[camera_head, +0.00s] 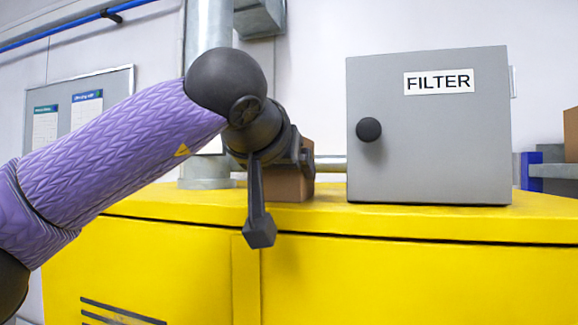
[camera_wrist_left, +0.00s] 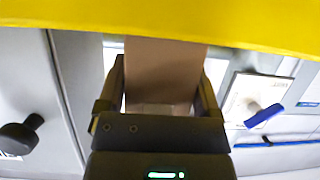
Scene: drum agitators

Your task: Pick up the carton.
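The carton (camera_head: 291,184) is a small brown box on the yellow cabinet top, partly hidden behind my left gripper in the head view. My left gripper (camera_head: 262,205) reaches it from the front left. In the left wrist view the carton (camera_wrist_left: 165,75) fills the space between the two dark fingers of my left gripper (camera_wrist_left: 163,75), one on each side. I cannot tell whether the fingers press on it or stand slightly apart. My right gripper is not in view.
A grey box labelled FILTER (camera_head: 440,150) with a black knob (camera_head: 368,130) stands just right of the carton. A metal pipe (camera_head: 207,172) rises at the left. The yellow cabinet (camera_head: 400,280) has a front edge below. A shelf (camera_head: 555,175) is at the far right.

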